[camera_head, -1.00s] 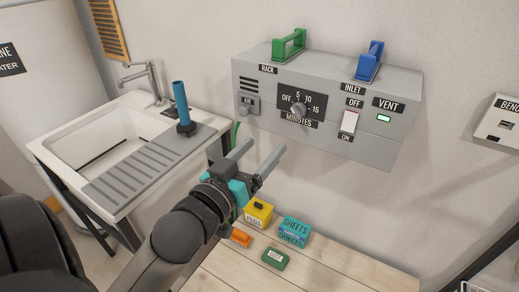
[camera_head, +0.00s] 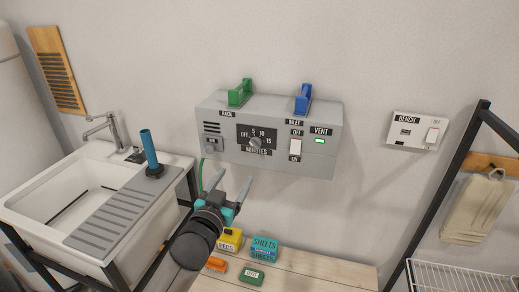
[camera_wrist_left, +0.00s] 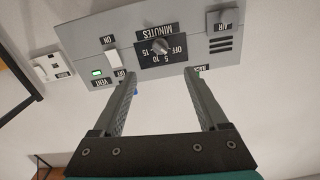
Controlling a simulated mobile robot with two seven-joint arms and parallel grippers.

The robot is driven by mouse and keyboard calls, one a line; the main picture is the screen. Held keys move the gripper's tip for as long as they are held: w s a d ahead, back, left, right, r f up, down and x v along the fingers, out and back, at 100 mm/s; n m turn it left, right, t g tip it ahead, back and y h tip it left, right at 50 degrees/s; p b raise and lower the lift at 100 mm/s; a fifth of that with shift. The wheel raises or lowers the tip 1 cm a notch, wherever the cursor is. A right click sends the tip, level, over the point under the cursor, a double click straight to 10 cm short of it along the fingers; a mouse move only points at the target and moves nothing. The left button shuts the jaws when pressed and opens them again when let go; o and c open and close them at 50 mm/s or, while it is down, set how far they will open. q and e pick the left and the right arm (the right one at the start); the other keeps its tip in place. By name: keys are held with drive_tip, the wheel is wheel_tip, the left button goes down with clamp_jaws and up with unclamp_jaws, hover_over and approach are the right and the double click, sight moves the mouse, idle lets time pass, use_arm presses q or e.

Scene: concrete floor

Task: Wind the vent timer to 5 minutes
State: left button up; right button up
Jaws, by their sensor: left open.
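The timer dial (camera_head: 256,143) is a dark round knob on a black plate marked OFF, 5, 10, 15 and MINUTES. It sits on the front of a grey wall box (camera_head: 318,160). In the left wrist view the timer dial (camera_wrist_left: 161,46) appears upside down, beyond and between the fingers. My left gripper (camera_head: 231,187) is open and empty, below and in front of the box, apart from the dial. It also shows in the left wrist view (camera_wrist_left: 160,85). The exact dial setting is too small to read surely. My right gripper is not in view.
Small boxes lie on the wooden bench (camera_head: 315,268) below. A sink (camera_head: 60,190) stands left.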

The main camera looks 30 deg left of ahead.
use_arm(q)
approach(253, 147)
drive_tip(key=b+x, duration=0.1)
drive_tip(key=x, duration=0.7)
drive_tip(key=shift+w+a, duration=0.15)
drive_tip(key=shift+w, duration=0.55)
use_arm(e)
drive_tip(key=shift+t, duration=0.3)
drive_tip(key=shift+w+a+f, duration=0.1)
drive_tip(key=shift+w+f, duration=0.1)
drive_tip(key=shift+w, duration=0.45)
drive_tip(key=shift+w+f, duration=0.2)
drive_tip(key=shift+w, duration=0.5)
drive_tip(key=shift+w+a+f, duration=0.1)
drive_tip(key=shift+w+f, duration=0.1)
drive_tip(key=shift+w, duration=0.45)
use_arm(q)
drive_tip(key=shift+c, duration=0.2)
clamp_jaws()
